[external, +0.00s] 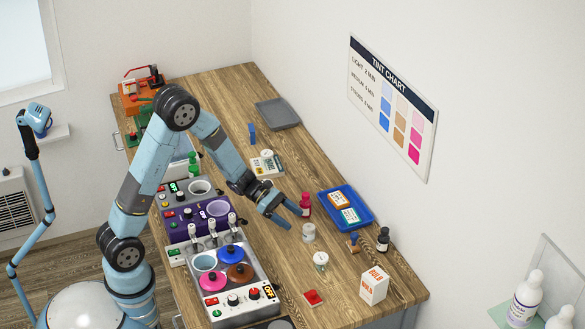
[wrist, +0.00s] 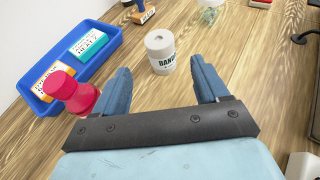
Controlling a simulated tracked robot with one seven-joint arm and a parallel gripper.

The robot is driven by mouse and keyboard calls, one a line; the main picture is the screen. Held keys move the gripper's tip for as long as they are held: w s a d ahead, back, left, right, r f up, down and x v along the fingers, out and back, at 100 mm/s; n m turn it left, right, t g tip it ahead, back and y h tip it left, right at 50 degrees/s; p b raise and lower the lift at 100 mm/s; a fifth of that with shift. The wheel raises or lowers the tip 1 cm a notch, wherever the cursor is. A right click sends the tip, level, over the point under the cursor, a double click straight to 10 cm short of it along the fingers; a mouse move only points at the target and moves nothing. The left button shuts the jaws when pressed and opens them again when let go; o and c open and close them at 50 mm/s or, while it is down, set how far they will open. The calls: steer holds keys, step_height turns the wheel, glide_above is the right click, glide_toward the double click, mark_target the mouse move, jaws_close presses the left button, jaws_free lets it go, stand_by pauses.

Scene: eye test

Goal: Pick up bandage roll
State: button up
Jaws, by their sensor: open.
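The bandage roll is a small white upright cylinder with dark lettering, standing on the wooden table in the wrist view (wrist: 162,54). It also shows in the external view (external: 309,234), just right of my gripper (external: 287,217). In the wrist view, my gripper (wrist: 160,72) has its two blue fingers spread apart, with nothing held between them. The roll stands ahead of the gap between the fingertips, roughly centred. I cannot tell whether it reaches into the gap.
A pink bottle (wrist: 75,93) stands close by my left finger in the wrist view. Beyond it is a blue tray (wrist: 52,97) with boxes. A glass jar (external: 320,261), a stamp (external: 353,243) and a dark bottle (external: 383,240) stand nearby. Pots (external: 231,254) line the left.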

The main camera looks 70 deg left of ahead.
mark_target(313, 241)
steer(key=x, duration=1)
steer(key=shift+d+f, duration=0.15)
steer(key=shift+f, duration=0.05)
steer(key=c, duration=1)
